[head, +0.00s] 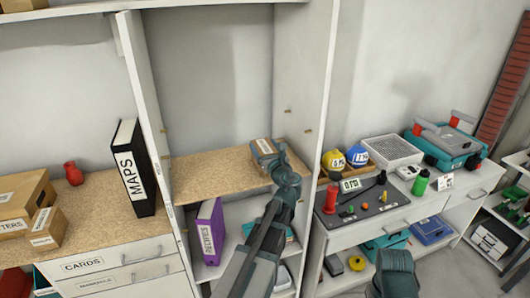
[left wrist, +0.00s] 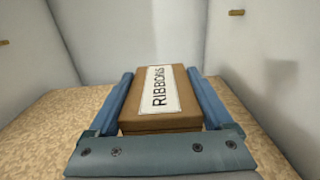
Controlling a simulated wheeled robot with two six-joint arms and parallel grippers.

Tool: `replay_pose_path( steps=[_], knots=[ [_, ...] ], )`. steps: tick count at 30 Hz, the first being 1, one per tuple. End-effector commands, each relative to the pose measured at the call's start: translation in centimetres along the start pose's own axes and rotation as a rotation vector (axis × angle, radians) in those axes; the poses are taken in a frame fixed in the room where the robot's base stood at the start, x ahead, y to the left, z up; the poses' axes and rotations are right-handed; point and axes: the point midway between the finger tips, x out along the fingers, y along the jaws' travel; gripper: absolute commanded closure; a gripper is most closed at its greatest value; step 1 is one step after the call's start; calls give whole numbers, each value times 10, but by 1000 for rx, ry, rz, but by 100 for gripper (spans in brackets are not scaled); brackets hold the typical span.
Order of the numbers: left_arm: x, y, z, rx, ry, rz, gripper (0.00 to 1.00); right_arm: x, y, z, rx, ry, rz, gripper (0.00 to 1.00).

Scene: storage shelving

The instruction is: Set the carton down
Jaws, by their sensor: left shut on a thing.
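The carton is a small brown box labelled RIBBONS (left wrist: 160,98), held between the two blue fingers of my left gripper (left wrist: 162,105). In the head view the carton (head: 263,150) is at the end of my left gripper (head: 272,158), over the right part of the chipboard shelf (head: 215,172). In the left wrist view the shelf board lies around and below it. I cannot tell whether the carton's underside touches the board. My right gripper is not shown; only a rounded part of what looks like my right arm shows at the bottom.
White side panels (head: 312,95) close in the bay. The left part of the shelf is bare. Below stands a purple RECIPES binder (head: 209,232). A black MAPS binder (head: 134,168) stands left.

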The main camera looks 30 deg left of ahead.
Motion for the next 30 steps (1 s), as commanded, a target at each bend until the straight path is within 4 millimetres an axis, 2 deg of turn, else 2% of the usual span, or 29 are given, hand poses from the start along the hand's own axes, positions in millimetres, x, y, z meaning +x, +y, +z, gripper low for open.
replay_pose_path(
  steps=[9, 10, 12, 22, 30],
  knots=[
    [0, 0, -3, 0, 0, 0, 76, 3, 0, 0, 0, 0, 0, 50],
    [0, 0, -2, 0, 0, 0, 10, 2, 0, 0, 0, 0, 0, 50],
    [0, 0, -1, 0, 0, 0, 0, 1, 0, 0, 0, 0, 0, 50],
    [-3, 0, 3, 0, 0, 0, 0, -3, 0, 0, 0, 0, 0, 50],
    [-57, 2, 2, 0, 0, -3, 0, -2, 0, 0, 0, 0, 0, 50]
  ],
)
